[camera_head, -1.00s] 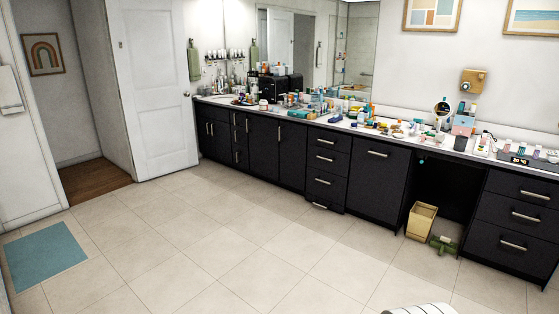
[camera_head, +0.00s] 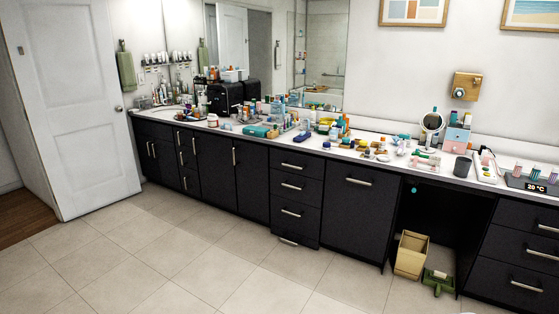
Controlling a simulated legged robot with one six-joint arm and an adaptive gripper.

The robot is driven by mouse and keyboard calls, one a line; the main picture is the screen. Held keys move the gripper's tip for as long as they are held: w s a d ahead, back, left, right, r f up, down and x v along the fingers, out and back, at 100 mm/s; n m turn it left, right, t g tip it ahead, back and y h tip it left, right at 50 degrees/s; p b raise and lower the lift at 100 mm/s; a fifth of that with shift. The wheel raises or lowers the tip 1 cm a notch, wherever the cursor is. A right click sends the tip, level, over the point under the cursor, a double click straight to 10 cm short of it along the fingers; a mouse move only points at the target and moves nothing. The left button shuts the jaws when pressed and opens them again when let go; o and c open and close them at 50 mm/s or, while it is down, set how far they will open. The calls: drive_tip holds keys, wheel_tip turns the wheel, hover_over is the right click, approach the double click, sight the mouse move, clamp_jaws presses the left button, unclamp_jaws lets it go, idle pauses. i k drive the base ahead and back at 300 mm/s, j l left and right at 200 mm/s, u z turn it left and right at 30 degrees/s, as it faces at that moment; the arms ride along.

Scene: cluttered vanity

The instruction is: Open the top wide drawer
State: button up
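The dark vanity (camera_head: 240,223) runs along the wall under a white counter. A wide drawer stack stands at the far right, cut by the picture edge. Its top drawer front (camera_head: 515,217) looks shut, with a pale bar handle (camera_head: 547,228) near the right edge. Which drawer the task means is not marked. My gripper is not in view.
A tan bin (camera_head: 411,255) and a green object (camera_head: 437,281) stand in the open knee space right of centre. Bottles and small items crowd the counter. The tiled floor (camera_head: 190,265) in front is clear. A white door (camera_head: 75,110) stands at left.

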sight(313, 167)
drive_tip(key=i, duration=1.75)
drive_tip(key=i+l+u, duration=0.2)
drive_tip(key=i+u, duration=0.2)
drive_tip(key=i, duration=0.4)
drive_tip(key=i+l+u, duration=0.4)
drive_tip(key=i, duration=0.35)
drive_tip(key=i+l+u, duration=0.4)
drive_tip(key=i+l, duration=0.25)
drive_tip(key=i, duration=0.05)
